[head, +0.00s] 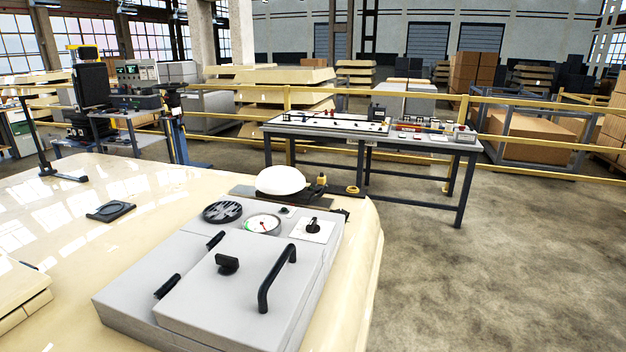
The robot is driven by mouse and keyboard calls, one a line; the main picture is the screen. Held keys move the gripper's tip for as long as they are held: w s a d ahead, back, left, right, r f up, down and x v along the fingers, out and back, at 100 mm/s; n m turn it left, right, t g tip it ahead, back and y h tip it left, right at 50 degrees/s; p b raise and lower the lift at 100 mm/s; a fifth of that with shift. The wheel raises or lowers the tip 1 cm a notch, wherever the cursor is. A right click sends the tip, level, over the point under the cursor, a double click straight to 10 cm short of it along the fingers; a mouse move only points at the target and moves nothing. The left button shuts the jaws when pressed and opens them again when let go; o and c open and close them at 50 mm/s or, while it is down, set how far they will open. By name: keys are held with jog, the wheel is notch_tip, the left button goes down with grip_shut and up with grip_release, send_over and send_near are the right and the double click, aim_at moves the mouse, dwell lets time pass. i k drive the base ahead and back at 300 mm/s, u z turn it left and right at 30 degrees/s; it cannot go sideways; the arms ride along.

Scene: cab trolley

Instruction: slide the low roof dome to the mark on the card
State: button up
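A low white dome (281,180) sits near the far edge of the cream surface, on or just in front of a dark flat plate (310,198). A small dark fitting with a yellowish part (319,186) is close to its right side. A white square card or plate (313,230) lies on the grey box, with a black knob standing on it; I cannot tell whether this is the marked card, and no mark is clear. My gripper is not in view.
The grey box (222,287) has a black arched handle (277,278), a round gauge (262,224) and a black slotted disc (222,212). A black square pad (111,211) lies left on open cream surface (150,240). A yellow railing and a workbench (350,127) stand beyond.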

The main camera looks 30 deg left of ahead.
aim_at(287, 184)
jog(key=u, duration=0.45)
jog(key=i, duration=1.4)
jog(key=u, duration=0.5)
jog(key=k, duration=0.85)
jog(key=u, duration=0.2)
jog(key=i, duration=0.9)
jog(key=z, duration=0.1)
